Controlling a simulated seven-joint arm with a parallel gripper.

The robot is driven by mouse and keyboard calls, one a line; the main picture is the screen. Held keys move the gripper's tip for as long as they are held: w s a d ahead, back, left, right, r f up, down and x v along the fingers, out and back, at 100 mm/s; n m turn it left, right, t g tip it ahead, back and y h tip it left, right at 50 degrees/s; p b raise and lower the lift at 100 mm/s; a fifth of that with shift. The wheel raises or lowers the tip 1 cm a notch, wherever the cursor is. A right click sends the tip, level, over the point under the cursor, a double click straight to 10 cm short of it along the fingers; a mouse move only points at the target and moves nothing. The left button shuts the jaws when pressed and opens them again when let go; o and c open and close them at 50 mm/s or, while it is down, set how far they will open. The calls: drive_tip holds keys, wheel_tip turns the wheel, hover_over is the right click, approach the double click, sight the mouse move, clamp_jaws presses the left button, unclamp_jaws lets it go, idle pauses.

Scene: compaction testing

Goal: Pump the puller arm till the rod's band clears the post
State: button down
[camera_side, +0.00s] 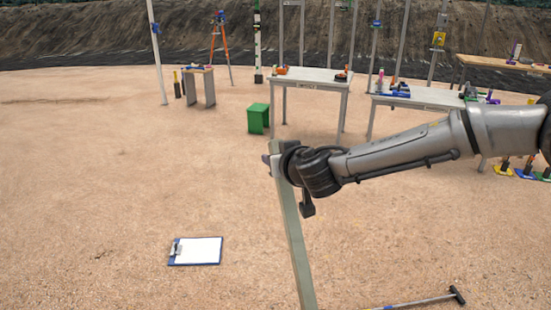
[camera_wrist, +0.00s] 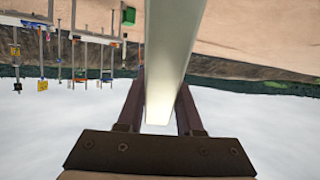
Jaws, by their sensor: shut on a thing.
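A long grey-green bar (camera_side: 292,235), which looks like the puller arm, rises from the bottom edge of the side view and leans slightly left toward its top. My gripper (camera_side: 274,160) is at the bar's upper end and shut on it. In the wrist view the pale bar (camera_wrist: 170,60) runs between the two dark fingers of my gripper (camera_wrist: 160,105). The bar's lower end is outside the side view. I cannot make out the rod, its band or the post in either view.
A clipboard (camera_side: 197,251) lies on the sandy ground left of the bar. A long-handled tool (camera_side: 425,300) lies at the bottom right. A green box (camera_side: 258,119) and tables (camera_side: 310,76) stand behind. The ground left of the bar is mostly clear.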

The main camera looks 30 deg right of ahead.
drive_tip(key=c, duration=0.6)
unclamp_jaws()
drive_tip(key=shift+o, duration=0.2)
drive_tip(key=v, duration=1.4)
drive_tip(key=shift+w, duration=0.1)
